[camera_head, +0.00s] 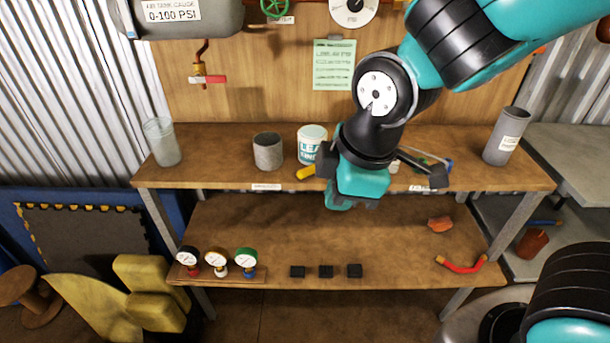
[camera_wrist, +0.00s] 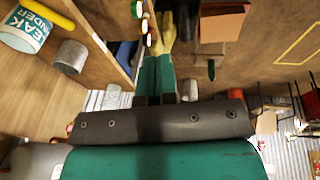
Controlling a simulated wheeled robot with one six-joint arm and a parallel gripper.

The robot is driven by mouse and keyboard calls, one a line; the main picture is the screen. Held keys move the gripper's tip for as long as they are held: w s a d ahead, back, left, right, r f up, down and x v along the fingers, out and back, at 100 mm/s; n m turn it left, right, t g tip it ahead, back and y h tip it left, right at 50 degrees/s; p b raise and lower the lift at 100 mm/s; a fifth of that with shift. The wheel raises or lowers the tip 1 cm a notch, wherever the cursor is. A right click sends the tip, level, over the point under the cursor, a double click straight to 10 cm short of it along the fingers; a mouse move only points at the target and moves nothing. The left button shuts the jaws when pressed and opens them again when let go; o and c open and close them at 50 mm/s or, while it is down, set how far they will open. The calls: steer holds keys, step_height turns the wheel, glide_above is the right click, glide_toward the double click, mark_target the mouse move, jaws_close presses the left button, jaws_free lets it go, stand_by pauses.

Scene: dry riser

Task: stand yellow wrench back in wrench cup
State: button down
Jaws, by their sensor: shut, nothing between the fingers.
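The yellow wrench (camera_head: 306,172) seems to lie on the upper shelf, with only a short yellow end showing left of my gripper. A yellow bar also shows at the top left in the wrist view (camera_wrist: 50,12). My gripper (camera_head: 342,204) is shut and empty, pointing down in front of the shelf edge; its teal fingers (camera_wrist: 155,58) are together in the wrist view. A tall grey labelled cup (camera_head: 504,138) stands at the shelf's right, and a short grey cup (camera_head: 267,151) stands left of centre. I cannot tell which is the wrench cup; both look empty.
A white LEAK FINDER tub (camera_head: 311,141) stands behind the yellow end. A clear glass (camera_head: 162,145) is at the left of the upper shelf (camera_head: 215,165).

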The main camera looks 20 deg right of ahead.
steer(key=w+f+n+t+h, duration=0.2)
steer(key=w+f+n, duration=0.3)
steer(key=n, duration=0.2)
steer(key=n+t+h+b, duration=0.2)
steer(key=n+t, duration=0.2)
steer(key=n, duration=0.7)
glide_toward(308, 175)
steer(key=x, duration=0.6)
steer(key=shift+s+a+f, duration=0.1)
steer(key=shift+s+f, duration=0.25)
steer(key=shift+s, duration=0.1)
steer(key=shift+w+f+p, duration=0.1)
steer(key=shift+w+p, duration=0.2)
steer(key=shift+w, duration=0.35)
